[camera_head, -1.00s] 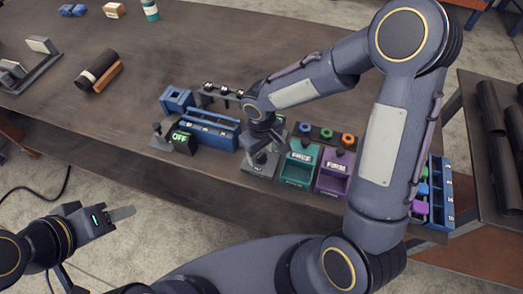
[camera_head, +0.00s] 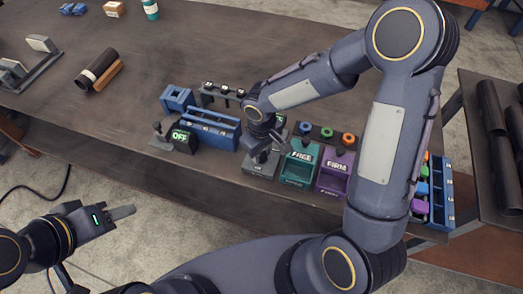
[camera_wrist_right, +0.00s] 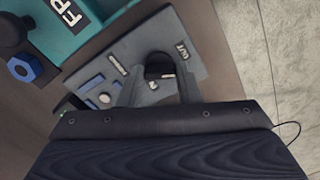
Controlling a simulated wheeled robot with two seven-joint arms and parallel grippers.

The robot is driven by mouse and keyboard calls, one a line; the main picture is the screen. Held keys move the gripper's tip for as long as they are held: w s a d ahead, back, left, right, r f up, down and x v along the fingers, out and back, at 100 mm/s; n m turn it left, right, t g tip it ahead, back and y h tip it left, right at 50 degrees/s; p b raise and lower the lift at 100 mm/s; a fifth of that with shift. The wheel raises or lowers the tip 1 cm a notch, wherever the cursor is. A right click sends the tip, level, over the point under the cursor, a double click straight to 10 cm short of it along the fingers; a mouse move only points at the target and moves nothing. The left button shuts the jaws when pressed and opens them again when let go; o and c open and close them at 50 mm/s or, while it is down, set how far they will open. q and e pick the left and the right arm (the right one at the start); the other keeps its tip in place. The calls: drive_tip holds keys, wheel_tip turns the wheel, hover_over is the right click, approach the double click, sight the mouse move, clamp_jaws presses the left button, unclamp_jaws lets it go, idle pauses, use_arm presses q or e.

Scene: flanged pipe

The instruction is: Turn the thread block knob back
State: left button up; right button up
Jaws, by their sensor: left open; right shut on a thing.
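The thread block (camera_head: 258,170) is a grey block at the front edge of the table, left of the teal FREE bin. In the head view my right gripper (camera_head: 262,154) comes down onto the block and hides the knob. My left gripper (camera_head: 122,212) is open and empty, off the table at lower left.
The teal FREE bin (camera_head: 299,165) and purple FIRM bin (camera_head: 333,174) stand right of the block. A blue tray (camera_head: 210,133) and a black box lit OFF (camera_head: 183,139) stand left. A dark pipe (camera_head: 97,69) lies further back. The table's middle is clear.

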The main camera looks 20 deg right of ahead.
sight(262, 154)
drive_tip(key=shift+n+b, duration=0.4)
drive_tip(key=shift+n, duration=2.2)
drive_tip(key=o, duration=1)
drive_tip(key=shift+r, duration=0.1)
wheel_tip(262, 154, up, 8)
drive_tip(key=shift+f, duration=0.15)
drive_tip(key=shift+d, duration=0.1)
